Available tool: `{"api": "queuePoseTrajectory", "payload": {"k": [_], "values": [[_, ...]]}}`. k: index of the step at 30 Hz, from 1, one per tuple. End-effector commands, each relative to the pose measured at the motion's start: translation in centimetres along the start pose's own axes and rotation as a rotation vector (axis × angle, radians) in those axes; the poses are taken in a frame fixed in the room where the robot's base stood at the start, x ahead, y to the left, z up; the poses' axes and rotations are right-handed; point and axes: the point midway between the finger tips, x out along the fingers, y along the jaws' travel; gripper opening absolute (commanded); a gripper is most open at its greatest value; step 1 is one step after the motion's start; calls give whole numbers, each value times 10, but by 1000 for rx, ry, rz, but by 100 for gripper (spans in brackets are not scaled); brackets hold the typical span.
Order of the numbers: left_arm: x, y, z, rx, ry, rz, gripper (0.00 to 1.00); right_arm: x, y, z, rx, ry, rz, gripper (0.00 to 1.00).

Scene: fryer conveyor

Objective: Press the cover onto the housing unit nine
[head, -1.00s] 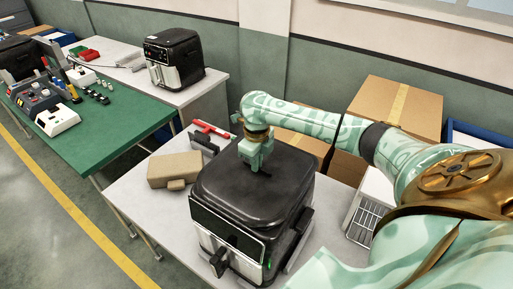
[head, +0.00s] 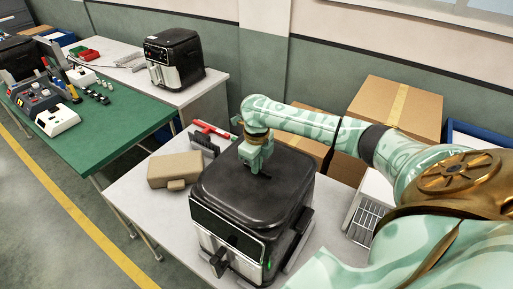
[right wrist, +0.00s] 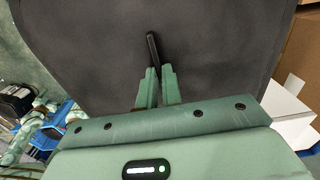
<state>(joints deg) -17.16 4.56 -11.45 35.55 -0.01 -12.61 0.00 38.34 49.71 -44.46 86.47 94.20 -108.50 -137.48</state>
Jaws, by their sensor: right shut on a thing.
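The housing unit (head: 238,242) is a black and silver fryer body on the near white table, with a front handle and a small green light. The broad black cover (head: 230,188) lies on top of it. No clear gap shows between them in the head view. My right gripper (head: 257,166) points down at the cover's rear middle. In the right wrist view the gripper (right wrist: 157,82) is shut on a thin black bar (right wrist: 152,48) standing out from the dark cover (right wrist: 90,50). The fingers hide the bar's lower part. My left gripper is not in view.
A tan block (head: 174,170) and a red-handled tool (head: 210,130) lie left of the unit. Cardboard boxes (head: 395,107) stand behind my right arm. A wire rack (head: 364,222) is at right. Another fryer (head: 174,60) stands on the far table, beside a green bench (head: 110,122).

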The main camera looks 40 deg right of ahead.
Motion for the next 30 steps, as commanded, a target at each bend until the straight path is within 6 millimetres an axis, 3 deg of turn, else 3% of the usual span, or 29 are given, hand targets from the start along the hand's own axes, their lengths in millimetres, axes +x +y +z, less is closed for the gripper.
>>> {"api": "queuePoseTrajectory", "payload": {"k": [14,18,23,26,30], "values": [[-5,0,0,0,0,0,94,3,0,0,0,-1,0,0],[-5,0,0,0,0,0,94,3,0,0,0,-1,0,32],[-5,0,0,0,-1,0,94,3,0,0,0,-1,0,32],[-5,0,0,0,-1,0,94,4,0,0,0,0,0,47],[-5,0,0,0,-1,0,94,4,0,0,0,0,0,47]]}}
